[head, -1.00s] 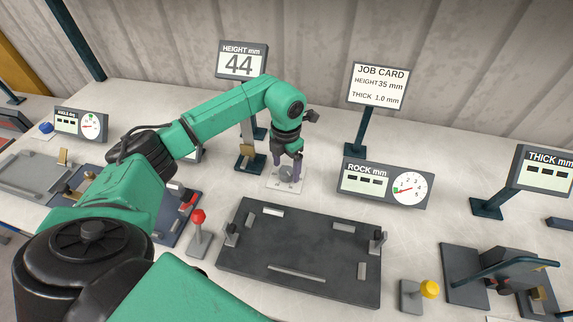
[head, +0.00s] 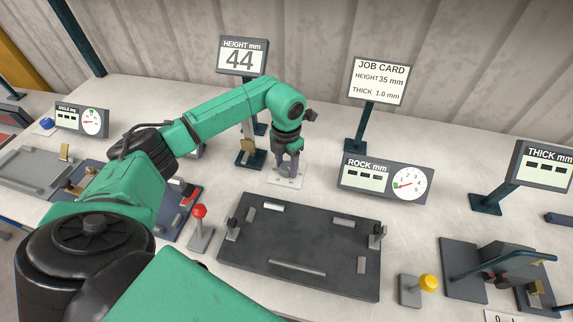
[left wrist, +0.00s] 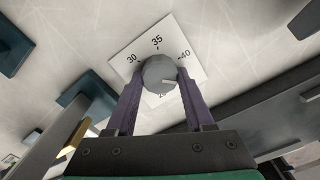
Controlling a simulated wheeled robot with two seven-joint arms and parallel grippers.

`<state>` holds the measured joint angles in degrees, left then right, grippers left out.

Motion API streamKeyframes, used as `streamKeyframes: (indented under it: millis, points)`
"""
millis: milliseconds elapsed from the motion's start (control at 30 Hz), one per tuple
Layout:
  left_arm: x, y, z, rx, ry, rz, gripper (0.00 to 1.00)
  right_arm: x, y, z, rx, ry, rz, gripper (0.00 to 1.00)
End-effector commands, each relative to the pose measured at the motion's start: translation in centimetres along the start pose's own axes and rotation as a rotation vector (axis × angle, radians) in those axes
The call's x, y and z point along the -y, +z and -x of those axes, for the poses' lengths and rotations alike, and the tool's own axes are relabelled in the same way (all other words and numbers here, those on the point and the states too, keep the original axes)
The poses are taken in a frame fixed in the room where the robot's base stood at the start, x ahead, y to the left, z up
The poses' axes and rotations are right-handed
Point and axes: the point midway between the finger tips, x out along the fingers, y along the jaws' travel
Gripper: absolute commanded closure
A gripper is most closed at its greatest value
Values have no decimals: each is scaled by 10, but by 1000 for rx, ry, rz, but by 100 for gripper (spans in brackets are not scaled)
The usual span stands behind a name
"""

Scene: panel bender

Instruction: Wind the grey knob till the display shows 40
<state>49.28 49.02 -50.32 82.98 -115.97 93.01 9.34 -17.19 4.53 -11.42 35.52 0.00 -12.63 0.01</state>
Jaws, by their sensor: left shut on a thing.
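The grey knob (left wrist: 159,71) sits on a white dial plate (left wrist: 188,48) marked 30, 35 and 40 in the left wrist view. My left gripper (head: 287,172) points down at the plate, and its purple fingers are shut on the knob, one on each side. A pale mark on the knob's face lies toward the lower right, past the 40 side. The height display (head: 242,60) stands behind the arm and reads 44. In the head view the fingers mostly hide the knob. My right gripper is not in view.
A job card (head: 379,82) reads height 35 mm, thick 1.0 mm. A rock gauge (head: 386,180) stands right of the dial plate. A dark fixture plate (head: 300,250), a red-topped lever (head: 199,213) and a yellow knob (head: 428,282) are in front.

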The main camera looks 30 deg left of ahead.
Motion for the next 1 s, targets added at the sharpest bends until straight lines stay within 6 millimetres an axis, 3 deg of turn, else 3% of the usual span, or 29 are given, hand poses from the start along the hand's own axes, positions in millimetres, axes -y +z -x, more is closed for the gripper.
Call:
streamKeyframes:
  millis: [1000]
  points:
    - [2, 2, 2, 4, -1, 721, 100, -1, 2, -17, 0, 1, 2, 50]
